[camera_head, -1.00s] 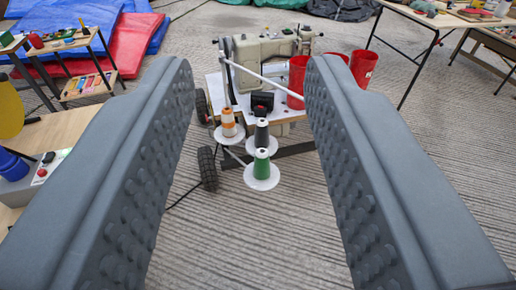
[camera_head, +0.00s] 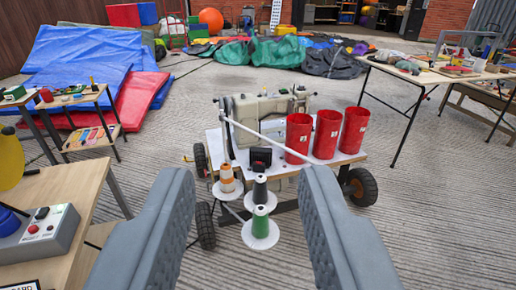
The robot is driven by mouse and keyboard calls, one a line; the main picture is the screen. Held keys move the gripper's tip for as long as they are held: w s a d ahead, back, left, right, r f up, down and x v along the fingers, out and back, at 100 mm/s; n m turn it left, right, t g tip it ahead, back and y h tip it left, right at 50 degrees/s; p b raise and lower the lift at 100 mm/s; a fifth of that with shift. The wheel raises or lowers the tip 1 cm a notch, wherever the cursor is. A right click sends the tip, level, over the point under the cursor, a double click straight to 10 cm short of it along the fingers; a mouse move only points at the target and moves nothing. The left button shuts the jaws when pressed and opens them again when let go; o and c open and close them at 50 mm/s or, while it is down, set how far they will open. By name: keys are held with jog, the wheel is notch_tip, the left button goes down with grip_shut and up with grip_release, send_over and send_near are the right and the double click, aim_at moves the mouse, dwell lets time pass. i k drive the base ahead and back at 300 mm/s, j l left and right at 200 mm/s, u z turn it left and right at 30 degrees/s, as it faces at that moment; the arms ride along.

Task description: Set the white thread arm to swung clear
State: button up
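The white thread arm (camera_head: 262,139) is a thin white rod. It slants from an upright post at the left of the sewing machine (camera_head: 265,108) down to the right, crossing in front of the machine and the red cups. Between the fingers, farther off, are an orange-and-white cone (camera_head: 227,178), a dark cone (camera_head: 260,190) and a green cone (camera_head: 261,222) on white discs.
Three red cups (camera_head: 326,134) stand on the wheeled cart (camera_head: 212,140). A wooden table with a grey control box (camera_head: 45,232) is close at left. Blue and red mats (camera_head: 90,75) lie behind left. Tables (camera_head: 420,75) stand at right. The floor right of the cart is clear.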

aim_at(221, 118)
jog(key=i+l, duration=0.2)
jog(key=i, duration=0.15)
jog(key=i+l, duration=0.2)
jog(key=i, duration=0.2)
jog(key=i+l+z, duration=0.1)
jog(key=i+l, duration=0.15)
jog(key=i, duration=0.1)
